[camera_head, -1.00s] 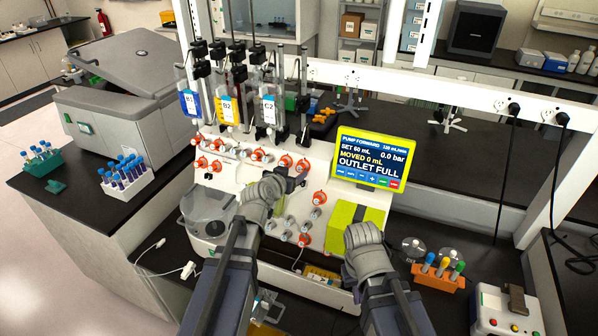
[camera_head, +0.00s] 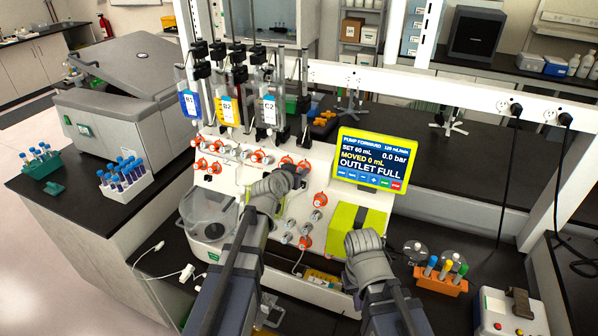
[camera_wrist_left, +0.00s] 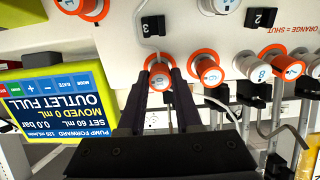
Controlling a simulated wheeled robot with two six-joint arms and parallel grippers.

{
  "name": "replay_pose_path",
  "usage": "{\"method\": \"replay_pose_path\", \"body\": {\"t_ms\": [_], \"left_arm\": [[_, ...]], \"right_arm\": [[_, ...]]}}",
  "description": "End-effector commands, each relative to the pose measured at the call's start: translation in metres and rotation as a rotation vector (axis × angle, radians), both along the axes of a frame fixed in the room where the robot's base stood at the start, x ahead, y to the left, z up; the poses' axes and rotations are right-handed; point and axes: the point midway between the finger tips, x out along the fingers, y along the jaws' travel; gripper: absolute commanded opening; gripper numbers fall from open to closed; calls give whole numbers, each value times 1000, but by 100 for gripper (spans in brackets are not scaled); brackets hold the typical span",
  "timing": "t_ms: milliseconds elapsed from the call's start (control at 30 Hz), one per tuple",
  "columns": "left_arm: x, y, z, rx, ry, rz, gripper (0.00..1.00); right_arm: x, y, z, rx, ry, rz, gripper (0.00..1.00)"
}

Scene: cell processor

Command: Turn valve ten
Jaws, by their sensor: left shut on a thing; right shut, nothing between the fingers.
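My left gripper (camera_head: 297,172) reaches the white valve panel (camera_head: 232,178) in the head view. In the left wrist view the left gripper (camera_wrist_left: 163,84) is shut on an orange-collared valve knob (camera_wrist_left: 160,72). I cannot read that knob's number for certain. Another orange knob (camera_wrist_left: 208,72) is beside it, then a white knob (camera_wrist_left: 258,68) and a further orange knob (camera_wrist_left: 289,68). My right gripper (camera_head: 362,241) is shut and empty in front of the yellow-green box (camera_head: 352,217); its fingertips are mostly hidden.
The pump screen (camera_head: 371,159) reads "MOVED 0 mL" and "OUTLET FULL", right of the left gripper. Several more knobs are on the panel. A tube rack (camera_head: 440,279) and a red-buttoned box (camera_head: 508,312) stand at the right. The bench behind the screen is mostly clear.

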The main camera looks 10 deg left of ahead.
Motion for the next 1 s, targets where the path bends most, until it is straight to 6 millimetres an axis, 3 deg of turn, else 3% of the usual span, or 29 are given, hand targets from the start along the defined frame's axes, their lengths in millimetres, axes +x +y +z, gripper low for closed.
{"method": "replay_pose_path", "body": {"t_ms": [167,667,1000], "left_arm": [[0,0,0,0,0,0,0],[0,0,0,-41,8,17,0],[0,0,0,-265,52,115,0]], "right_arm": [[0,0,0,0,0,0,0],[0,0,0,0,0,0,0],[0,0,0,0,0,0,0]]}}
